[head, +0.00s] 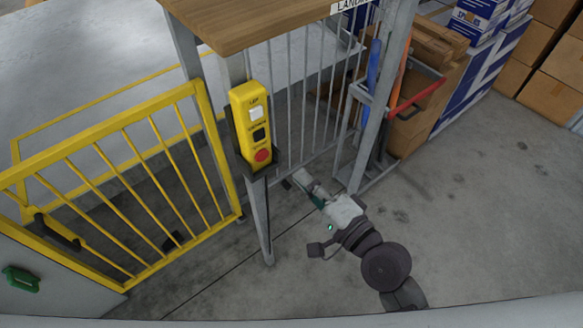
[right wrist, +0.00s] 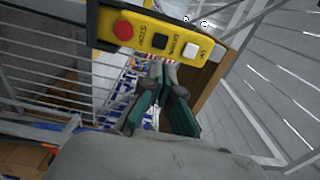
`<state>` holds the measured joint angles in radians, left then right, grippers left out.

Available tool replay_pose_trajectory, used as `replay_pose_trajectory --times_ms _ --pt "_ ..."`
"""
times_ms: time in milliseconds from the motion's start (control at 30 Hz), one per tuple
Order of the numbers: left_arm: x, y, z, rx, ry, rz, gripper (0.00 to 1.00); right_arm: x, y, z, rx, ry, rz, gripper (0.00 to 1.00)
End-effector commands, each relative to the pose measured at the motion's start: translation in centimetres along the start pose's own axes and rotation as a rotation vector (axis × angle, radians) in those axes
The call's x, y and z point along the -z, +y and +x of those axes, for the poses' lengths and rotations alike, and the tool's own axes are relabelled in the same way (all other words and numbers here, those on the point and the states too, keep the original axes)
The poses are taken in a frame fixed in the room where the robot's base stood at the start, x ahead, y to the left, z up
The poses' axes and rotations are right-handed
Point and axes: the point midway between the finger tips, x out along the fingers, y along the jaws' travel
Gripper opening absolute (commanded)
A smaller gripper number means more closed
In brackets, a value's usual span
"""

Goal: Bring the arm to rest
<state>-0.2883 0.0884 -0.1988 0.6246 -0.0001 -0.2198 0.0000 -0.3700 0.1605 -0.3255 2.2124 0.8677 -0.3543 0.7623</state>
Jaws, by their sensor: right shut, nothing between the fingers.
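My right gripper (head: 292,182) is in the middle of the head view, its arm coming in from the lower right. It is shut and empty, below and to the right of the yellow control box (head: 249,122) on its grey post. In the right wrist view, the fingers of my right gripper (right wrist: 162,72) point up towards the same control box (right wrist: 158,38), with its red, black and white buttons. The fingers look apart from the buttons. My left gripper is not in view.
A yellow barrier gate (head: 120,190) stands at the left. A grey barred fence (head: 305,105) and a wooden top (head: 260,22) lie behind the control box. Cardboard boxes (head: 545,70) are stacked at the upper right. The concrete floor (head: 490,200) at the right is clear.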

Motion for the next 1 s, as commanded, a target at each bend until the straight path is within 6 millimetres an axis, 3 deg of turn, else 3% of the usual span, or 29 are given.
replay_pose_trajectory --times_ms 167,767,867,967,1000 --pt "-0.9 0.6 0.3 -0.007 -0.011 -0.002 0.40 0.0 0.0 -1.0 0.001 0.000 -0.001 0.00" --pt "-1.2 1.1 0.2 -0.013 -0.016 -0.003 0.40 0.1 0.6 -0.9 -0.012 0.004 -0.008 0.00" --pt "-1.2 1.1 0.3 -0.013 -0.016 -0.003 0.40 0.7 3.5 -0.7 -0.069 0.020 -0.049 0.00" --pt "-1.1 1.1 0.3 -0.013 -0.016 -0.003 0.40 1.8 9.3 -0.6 -0.184 0.042 -0.129 0.00" --pt "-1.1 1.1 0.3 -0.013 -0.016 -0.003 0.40 2.3 12.2 -0.8 -0.243 0.048 -0.172 0.00"
